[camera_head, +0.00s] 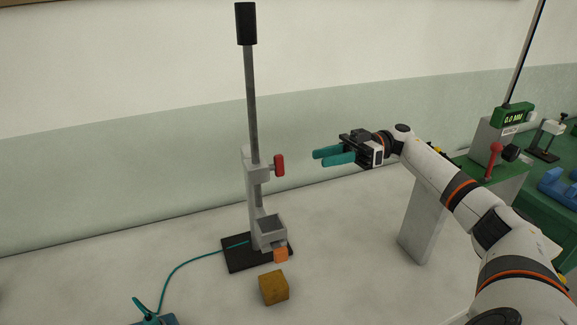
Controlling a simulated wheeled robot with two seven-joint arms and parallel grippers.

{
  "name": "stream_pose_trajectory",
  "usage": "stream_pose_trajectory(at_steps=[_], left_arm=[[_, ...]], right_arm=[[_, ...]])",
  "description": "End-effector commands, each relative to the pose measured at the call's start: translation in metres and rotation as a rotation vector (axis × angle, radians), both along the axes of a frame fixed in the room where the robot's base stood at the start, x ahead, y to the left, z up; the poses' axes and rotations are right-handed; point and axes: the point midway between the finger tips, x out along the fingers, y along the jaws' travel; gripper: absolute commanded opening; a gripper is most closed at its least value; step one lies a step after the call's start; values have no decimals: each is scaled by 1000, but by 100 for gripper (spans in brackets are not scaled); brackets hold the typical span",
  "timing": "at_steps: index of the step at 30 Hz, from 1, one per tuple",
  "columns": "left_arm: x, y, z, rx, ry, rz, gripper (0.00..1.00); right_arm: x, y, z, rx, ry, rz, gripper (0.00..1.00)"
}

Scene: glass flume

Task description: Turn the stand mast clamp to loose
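The stand (255,212) stands upright on a black base plate (239,258) left of the middle. Its grey mast (252,100) rises to a black cylinder (245,24) at the top. A red clamp handle (279,165) sits on the right side of the mast's sleeve, upright. My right gripper (318,156) has teal fingers pointing left toward the red handle. It is apart from the handle, to its right. The two fingers show with a gap between them, and nothing is seen in it. My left gripper is out of view.
An ochre block (273,287) lies in front of the stand, near an orange piece (281,254) at its foot. A teal cable (190,262) runs left from the stand. A green bench (500,170) with a gauge (512,116) and red lever (494,158) is at right.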

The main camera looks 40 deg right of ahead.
Motion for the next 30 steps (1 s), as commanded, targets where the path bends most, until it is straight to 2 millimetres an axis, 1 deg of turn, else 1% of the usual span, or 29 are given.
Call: stream_pose_trajectory(at_steps=[1,3,9,15,19,27,29,30], left_arm=[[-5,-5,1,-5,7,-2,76],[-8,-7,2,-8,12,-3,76],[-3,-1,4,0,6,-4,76],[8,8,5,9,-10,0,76],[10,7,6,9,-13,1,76],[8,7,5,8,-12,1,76],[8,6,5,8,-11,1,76],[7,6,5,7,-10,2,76]], right_arm=[[1,11,1,1,0,5,35],[5,25,0,2,0,5,35],[14,64,1,2,-3,4,35],[20,87,1,1,-2,1,35],[22,93,1,0,-2,-1,35],[22,94,1,0,-2,-1,35],[22,94,1,0,-2,-1,25],[22,93,1,0,-2,-1,18]])
